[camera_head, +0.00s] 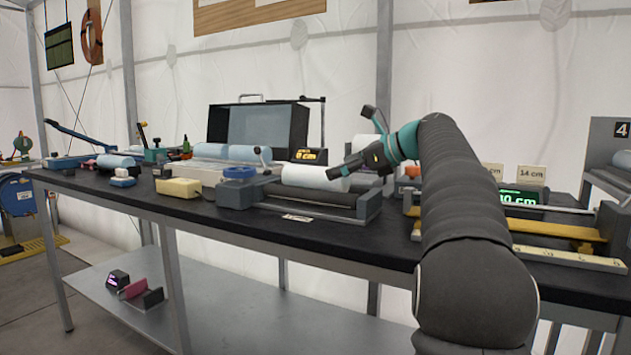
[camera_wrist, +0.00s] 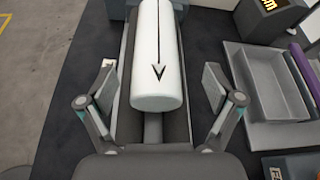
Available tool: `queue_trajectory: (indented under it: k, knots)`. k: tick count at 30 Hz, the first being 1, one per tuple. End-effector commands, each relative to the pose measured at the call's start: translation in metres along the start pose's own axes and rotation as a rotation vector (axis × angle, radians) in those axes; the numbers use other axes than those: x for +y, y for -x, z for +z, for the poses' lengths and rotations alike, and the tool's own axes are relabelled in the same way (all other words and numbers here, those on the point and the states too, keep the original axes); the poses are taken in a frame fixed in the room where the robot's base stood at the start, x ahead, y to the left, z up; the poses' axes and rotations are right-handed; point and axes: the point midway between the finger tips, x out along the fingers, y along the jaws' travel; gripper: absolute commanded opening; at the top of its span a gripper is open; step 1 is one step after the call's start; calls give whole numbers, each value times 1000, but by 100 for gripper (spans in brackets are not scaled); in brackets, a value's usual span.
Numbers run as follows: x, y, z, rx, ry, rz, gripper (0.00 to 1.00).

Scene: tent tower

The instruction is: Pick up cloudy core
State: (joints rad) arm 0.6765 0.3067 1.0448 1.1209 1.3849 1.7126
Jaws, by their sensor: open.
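A pale, cloudy-looking cylindrical core (camera_head: 316,178) lies on its side in a dark grey cradle (camera_head: 368,206) on the black bench. In the wrist view, a white core (camera_wrist: 157,80) with a black arrow lies lengthwise in a trough and appears to be the same one. My gripper (camera_head: 338,172) is at the core's right end in the head view. In the wrist view my gripper (camera_wrist: 159,84) is open, with one finger on each side of the core's near end and visible gaps between. Whether other pale cores are equally cloudy is hard to tell.
Other pale cores lie on the bench, including one at the left (camera_head: 115,161). A yellow-railed device (camera_head: 560,230) stands right. A grey tray (camera_wrist: 262,85) lies beside the trough.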

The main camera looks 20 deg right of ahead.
Motion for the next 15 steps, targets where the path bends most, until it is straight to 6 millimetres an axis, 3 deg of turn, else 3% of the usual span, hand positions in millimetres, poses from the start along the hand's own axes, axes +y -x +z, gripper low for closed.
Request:
queue_trajectory:
  k: [5, 15]
  knots:
    - [2, -10, -2, 0, 0, 1, 91]
    - [6, -51, -4, 1, 0, 1, 91]
